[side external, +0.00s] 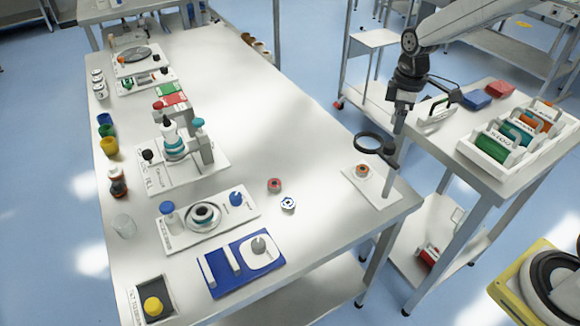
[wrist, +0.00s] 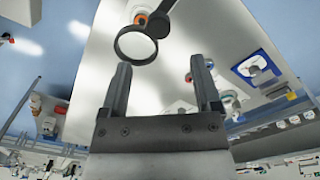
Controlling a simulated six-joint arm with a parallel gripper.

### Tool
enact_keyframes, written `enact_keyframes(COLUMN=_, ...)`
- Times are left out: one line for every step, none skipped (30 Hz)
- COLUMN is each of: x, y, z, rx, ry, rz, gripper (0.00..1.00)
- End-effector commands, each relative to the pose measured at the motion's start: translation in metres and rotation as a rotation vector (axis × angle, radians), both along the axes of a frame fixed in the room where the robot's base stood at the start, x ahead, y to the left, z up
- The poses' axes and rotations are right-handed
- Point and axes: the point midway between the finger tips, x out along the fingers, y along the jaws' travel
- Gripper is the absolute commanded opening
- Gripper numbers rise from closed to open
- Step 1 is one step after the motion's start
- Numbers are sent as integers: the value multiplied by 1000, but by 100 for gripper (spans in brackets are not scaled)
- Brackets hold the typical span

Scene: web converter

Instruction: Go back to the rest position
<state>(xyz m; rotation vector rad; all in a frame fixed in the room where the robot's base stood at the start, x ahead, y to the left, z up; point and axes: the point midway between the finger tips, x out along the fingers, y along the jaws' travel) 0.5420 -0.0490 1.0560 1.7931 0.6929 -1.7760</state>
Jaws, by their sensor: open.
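My gripper (side external: 402,104) hangs at the right end of the main table, above the magnifier stand. In the wrist view its two dark fingers (wrist: 162,75) are apart, with nothing held between them. The magnifier's round lens (side external: 370,143) is just below and left of the gripper in the side view. In the wrist view the lens (wrist: 135,45) shows beyond the fingertips. I cannot tell the exact gap between fingers and stand. The stand's base plate (side external: 358,187) carries a small orange-centred part (side external: 362,171).
The main table (side external: 300,120) holds a blue tray (side external: 220,283), a white fixture plate (side external: 180,240) and several cups along its left edge. A side table at right holds a rack of coloured rolls (side external: 520,135), plus blue (side external: 476,100) and red (side external: 500,89) blocks. The table's middle is clear.

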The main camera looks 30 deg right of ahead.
Motion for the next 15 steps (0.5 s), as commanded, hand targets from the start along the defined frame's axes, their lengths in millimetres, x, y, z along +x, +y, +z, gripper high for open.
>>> enact_keyframes(x=-4, y=2, z=0, rx=0, ry=-4, rz=-16, gripper=81)
enact_keyframes(x=-6, y=3, z=0, rx=0, ry=-7, rz=-29, gripper=81)
enact_keyframes(x=-10, y=5, z=-1, rx=0, ry=-14, rz=-51, gripper=81)
enact_keyframes(x=-14, y=7, z=-1, rx=-1, ry=-21, rz=-69, gripper=81)
enact_keyframes(x=-18, y=8, z=-1, rx=0, ry=-26, rz=-89, gripper=81)
enact_keyframes(x=-24, y=11, z=-1, rx=0, ry=-35, rz=-120, gripper=81)
enact_keyframes(x=-28, y=13, z=-2, rx=1, ry=-43, rz=-146, gripper=81)
enact_keyframes(x=-34, y=15, z=-2, rx=2, ry=-52, rz=-173, gripper=81)
enact_keyframes(x=-41, y=19, z=-3, rx=5, ry=-63, rz=-212, gripper=81)
enact_keyframes(x=-47, y=21, z=-4, rx=6, ry=-73, rz=-243, gripper=81)
enact_keyframes(x=-54, y=23, z=-5, rx=9, ry=-82, rz=-275, gripper=81)
enact_keyframes(x=-62, y=26, z=-6, rx=13, ry=-95, rz=-317, gripper=81)
enact_keyframes(x=-69, y=28, z=-7, rx=16, ry=-106, rz=-350, gripper=81)
enact_keyframes(x=-75, y=31, z=-8, rx=21, ry=-114, rz=-382, gripper=81)
enact_keyframes(x=-84, y=33, z=-9, rx=26, ry=-126, rz=-424, gripper=81)
